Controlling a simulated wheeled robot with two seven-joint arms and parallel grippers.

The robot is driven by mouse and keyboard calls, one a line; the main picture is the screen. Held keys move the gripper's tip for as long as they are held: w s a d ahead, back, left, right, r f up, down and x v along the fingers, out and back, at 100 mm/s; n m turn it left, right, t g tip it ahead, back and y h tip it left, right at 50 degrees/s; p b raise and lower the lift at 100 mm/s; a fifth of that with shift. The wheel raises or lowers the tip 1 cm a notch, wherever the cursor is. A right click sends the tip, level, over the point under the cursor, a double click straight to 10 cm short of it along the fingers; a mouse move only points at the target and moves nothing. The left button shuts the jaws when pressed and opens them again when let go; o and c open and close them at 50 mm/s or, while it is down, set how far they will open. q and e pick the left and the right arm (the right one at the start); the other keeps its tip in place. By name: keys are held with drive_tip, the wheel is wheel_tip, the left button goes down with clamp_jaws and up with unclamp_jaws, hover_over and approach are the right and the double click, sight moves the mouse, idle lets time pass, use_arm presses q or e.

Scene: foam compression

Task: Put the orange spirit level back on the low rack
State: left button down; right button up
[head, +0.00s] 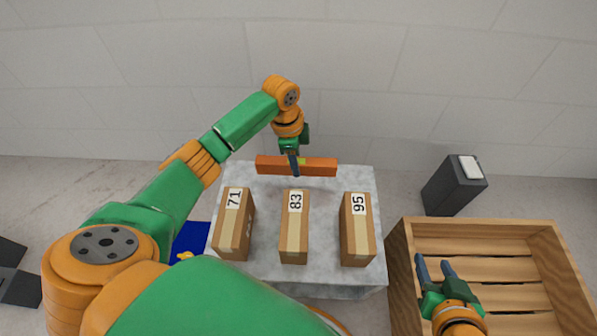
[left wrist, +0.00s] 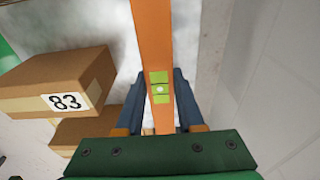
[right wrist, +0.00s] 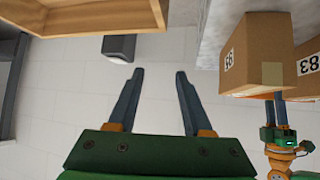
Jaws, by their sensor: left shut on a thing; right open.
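The orange spirit level (head: 318,167) is a long bar with a green vial window. My left gripper (head: 295,170) is shut on it near its middle, over the back part of the grey stone-topped table. In the left wrist view the level (left wrist: 153,40) runs between the fingers of the left gripper (left wrist: 160,100). I cannot tell whether the level touches the table. My right gripper (head: 434,262) is open and empty, over the wooden crate's left side. It also shows open in the right wrist view (right wrist: 155,85). I cannot make out a low rack.
Cardboard boxes marked 71 (head: 233,230), 83 (head: 294,235) and 95 (head: 355,235) stand in a row on the table (head: 325,205). A slatted wooden crate (head: 490,228) is at the right. A dark grey post (head: 452,190) stands behind it. A blue item (head: 192,240) lies left of the table.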

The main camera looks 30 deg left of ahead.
use_arm(q)
drive_tip(key=shift+w+f+b, duration=0.35)
drive_tip(key=shift+f, duration=0.15)
drive_tip(key=shift+w+f+b, duration=0.4)
drive_tip(key=shift+f+b, duration=0.15)
wheel_tip(320, 180, down, 3)
drive_tip(key=shift+r+b, duration=0.2)
drive_tip(key=shift+b, duration=0.45)
use_arm(e)
drive_tip(key=w+a+r+t+y, duration=0.1)
drive_tip(key=r+t+y, duration=0.1)
drive_tip(key=r+t, duration=0.4)
drive_tip(key=w+a+r+n+t+y, duration=0.1)
drive_tip(key=r+t, duration=0.6)
drive_tip(key=r, duration=0.8)
drive_tip(key=shift+w+a+r+y, duration=0.2)
drive_tip(key=shift+w+a+y, duration=0.05)
drive_tip(key=shift+a+y, duration=0.6)
use_arm(q)
drive_tip(key=shift+f, duration=0.15)
use_arm(e)
drive_tip(key=shift+d+r, duration=0.1)
drive_tip(key=shift+d, duration=0.05)
use_arm(q)
drive_tip(key=c, duration=0.5)
unclamp_jaws()
use_arm(e)
drive_tip(key=shift+s, duration=0.1)
